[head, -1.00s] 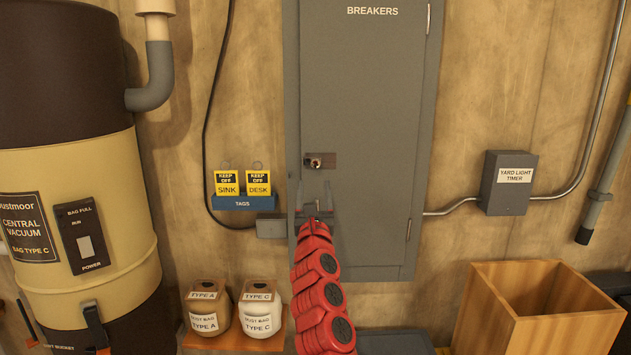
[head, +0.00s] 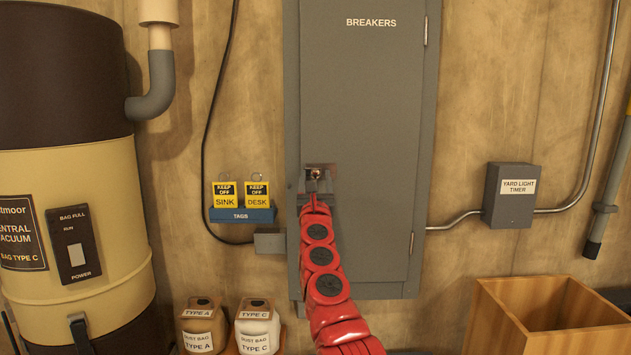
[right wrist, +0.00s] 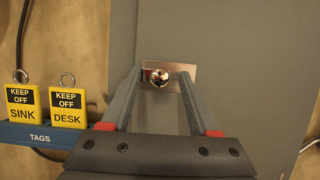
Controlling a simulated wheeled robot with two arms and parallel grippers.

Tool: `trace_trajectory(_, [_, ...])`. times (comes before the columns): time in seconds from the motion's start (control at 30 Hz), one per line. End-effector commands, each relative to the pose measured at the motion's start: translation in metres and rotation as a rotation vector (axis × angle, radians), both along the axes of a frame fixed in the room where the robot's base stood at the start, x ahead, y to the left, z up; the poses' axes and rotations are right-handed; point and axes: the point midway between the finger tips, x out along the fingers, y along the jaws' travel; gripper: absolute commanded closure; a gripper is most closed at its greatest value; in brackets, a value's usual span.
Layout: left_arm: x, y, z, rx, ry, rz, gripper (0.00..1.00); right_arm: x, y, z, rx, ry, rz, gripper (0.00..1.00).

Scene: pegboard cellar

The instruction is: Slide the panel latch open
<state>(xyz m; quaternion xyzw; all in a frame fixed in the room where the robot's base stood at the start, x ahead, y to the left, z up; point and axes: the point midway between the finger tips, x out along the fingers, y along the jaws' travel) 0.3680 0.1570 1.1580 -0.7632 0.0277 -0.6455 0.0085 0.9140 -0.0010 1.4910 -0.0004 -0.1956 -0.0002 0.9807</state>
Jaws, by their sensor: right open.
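The grey breaker panel (head: 365,110), marked BREAKERS, is shut on the wall. Its latch (head: 322,171) is a small metal plate with a round knob near the panel door's left edge. In the right wrist view the latch plate (right wrist: 183,75) and its shiny knob (right wrist: 157,77) show just beyond the fingertips. My right gripper (head: 316,184) is open at the latch, its fingers (right wrist: 158,78) spread to either side of the knob. I cannot tell whether they touch it. My left gripper is not in view.
Left of the panel hang yellow KEEP OFF tags (head: 241,194) on a blue TAGS holder (head: 242,215). A central vacuum (head: 100,190) stands at the left. Dust bags (head: 258,327) sit below. A yard light timer box (head: 512,195) and a wooden bin (head: 540,315) are at the right.

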Motion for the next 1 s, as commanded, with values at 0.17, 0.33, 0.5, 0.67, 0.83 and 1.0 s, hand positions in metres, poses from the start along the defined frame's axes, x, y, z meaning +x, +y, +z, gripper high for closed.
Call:
trace_trajectory(0.17, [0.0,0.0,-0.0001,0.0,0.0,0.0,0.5,0.0003,0.0002,-0.0003,0.001,0.001,0.001,0.39])
trace_trajectory(0.33, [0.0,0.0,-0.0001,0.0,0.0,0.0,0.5,0.0004,0.0001,-0.0004,0.001,0.001,0.001,0.55])
trace_trajectory(0.5, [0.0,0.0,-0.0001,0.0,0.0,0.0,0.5,0.0004,0.0001,-0.0006,0.0,0.001,0.001,0.86])
trace_trajectory(0.67, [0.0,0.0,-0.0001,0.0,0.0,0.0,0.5,0.0004,0.0001,-0.0006,0.0,0.001,0.001,1.0])
trace_trajectory(0.83, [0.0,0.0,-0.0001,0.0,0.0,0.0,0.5,0.0004,0.0002,-0.0008,0.0,0.001,0.001,1.0])
trace_trajectory(1.0, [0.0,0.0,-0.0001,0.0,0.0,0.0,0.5,0.0004,0.0003,-0.001,0.0,0.002,0.001,1.0])
